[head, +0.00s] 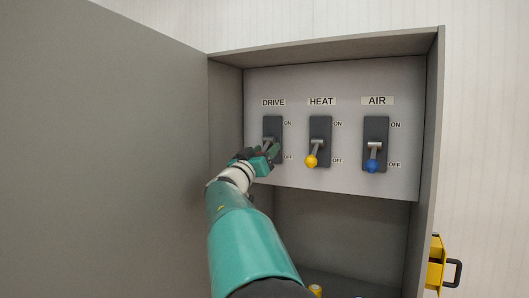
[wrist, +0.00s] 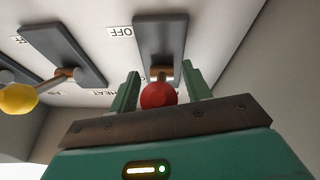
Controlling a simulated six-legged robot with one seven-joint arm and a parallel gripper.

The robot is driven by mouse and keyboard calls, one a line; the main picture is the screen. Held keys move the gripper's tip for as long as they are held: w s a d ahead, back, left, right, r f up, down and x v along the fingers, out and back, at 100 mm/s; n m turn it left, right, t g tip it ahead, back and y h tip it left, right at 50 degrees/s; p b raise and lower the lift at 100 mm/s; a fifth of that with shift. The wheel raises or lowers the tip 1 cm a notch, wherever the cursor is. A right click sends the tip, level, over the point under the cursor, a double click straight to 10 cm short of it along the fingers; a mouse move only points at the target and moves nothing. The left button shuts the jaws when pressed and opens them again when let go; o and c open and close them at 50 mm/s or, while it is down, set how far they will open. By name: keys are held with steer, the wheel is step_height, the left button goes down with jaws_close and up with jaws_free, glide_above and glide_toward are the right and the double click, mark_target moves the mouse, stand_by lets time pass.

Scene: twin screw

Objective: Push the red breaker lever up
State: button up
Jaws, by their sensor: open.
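The red breaker lever's round knob (wrist: 158,95) shows in the wrist view, between the two green fingers of my gripper (wrist: 160,88). The fingers are open, one on each side of the knob, with a visible gap at least on the right. In the head view my gripper (head: 268,158) is at the lower part of the DRIVE switch plate (head: 273,124) and hides the red knob. The lever's metal arm (head: 268,143) shows just above the gripper. The lever points down, toward the OFF label.
The HEAT lever with a yellow knob (head: 311,161) and the AIR lever with a blue knob (head: 373,166) are to the right, both down. An open grey door (head: 110,140) is on the left. The cabinet's right wall (head: 431,130) bounds the panel. A yellow object (head: 436,264) is outside at right.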

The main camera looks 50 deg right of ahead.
steer(key=shift+w+d, duration=0.1)
steer(key=shift+d, duration=0.1)
jaws_close()
